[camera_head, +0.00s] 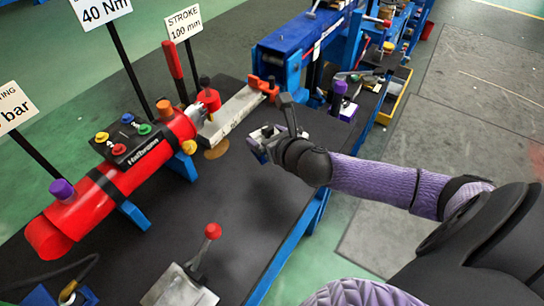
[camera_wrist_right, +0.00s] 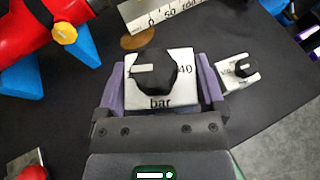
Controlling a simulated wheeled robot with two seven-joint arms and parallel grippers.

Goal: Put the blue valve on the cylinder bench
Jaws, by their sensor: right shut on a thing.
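My right gripper (camera_head: 262,142) is low over the dark top of the cylinder bench (camera_head: 235,190), right of the red cylinder (camera_head: 135,175). In the right wrist view its purple fingers (camera_wrist_right: 162,85) are shut on a pale dial block (camera_wrist_right: 160,90) with a black knob and the markings "40" and "bar". I cannot tell whether this block touches the bench top. A blue part with a yellow fitting and hose (camera_head: 68,291) is cut off at the lower left. My left gripper is not in view.
A smaller dial block (camera_wrist_right: 240,72) lies just right of the held one. A metal ruler (camera_head: 236,112) and a brass disc (camera_wrist_right: 138,38) are close by. A red-knobbed lever (camera_head: 212,231) stands in front. Signs on black posts rise behind the cylinder.

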